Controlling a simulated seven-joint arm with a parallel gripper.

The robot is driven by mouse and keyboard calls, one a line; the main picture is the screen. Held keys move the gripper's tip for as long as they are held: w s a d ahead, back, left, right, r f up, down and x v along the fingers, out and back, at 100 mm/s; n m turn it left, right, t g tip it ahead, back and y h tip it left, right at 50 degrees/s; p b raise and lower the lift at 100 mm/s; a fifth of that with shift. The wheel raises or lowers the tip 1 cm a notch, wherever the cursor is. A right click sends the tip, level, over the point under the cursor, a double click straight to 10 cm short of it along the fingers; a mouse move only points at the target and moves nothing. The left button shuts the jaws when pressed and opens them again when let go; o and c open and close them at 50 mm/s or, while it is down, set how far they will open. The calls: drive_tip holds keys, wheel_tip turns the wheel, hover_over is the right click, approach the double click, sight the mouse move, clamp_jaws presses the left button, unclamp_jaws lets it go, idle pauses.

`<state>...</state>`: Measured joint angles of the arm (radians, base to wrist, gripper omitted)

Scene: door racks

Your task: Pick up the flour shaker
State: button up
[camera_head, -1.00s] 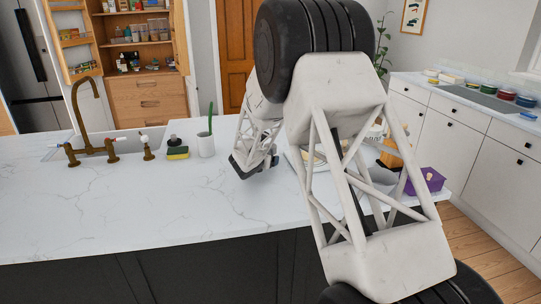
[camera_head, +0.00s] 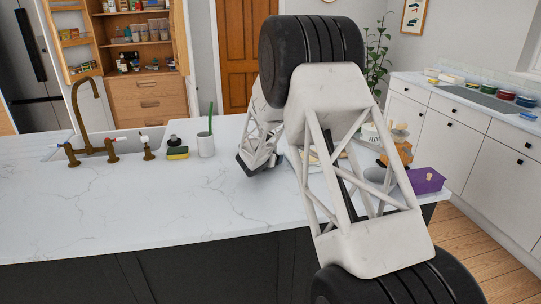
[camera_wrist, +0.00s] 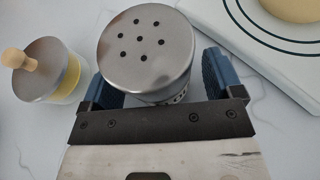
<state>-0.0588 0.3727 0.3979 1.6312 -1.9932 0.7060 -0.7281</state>
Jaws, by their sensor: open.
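In the wrist view, the shaker (camera_wrist: 147,50) has a round metal lid with several dark holes. It stands upright between the two blue fingers of my gripper (camera_wrist: 163,84). The fingers are open around it, with the left one very close to its side. Part of a dark label shows below the lid; the rest of its body is hidden. In the head view, my gripper (camera_head: 260,165) is low over the counter, and the shaker there is not clearly visible.
A wooden-knobbed metal-lidded jar (camera_wrist: 42,70) stands close left of the gripper. A white slab (camera_wrist: 245,45) with dark rings lies at right. In the head view, a white FLOUR-labelled container (camera_head: 371,134) and purple box (camera_head: 426,181) stand right.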

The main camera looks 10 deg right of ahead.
drive_tip(key=c, duration=1.1)
drive_tip(key=shift+o, duration=0.2)
drive_tip(key=shift+r, duration=0.15)
drive_tip(key=shift+r, duration=0.45)
wheel_tip(320, 180, up, 3)
drive_tip(key=shift+s+f, duration=0.1)
drive_tip(key=shift+f, duration=0.1)
drive_tip(key=s, duration=1)
drive_tip(key=s+r, duration=0.1)
drive_tip(key=s, duration=0.4)
drive_tip(key=shift+s+a+r, duration=0.1)
drive_tip(key=shift+s+a, duration=0.25)
drive_tip(key=shift+a, duration=0.05)
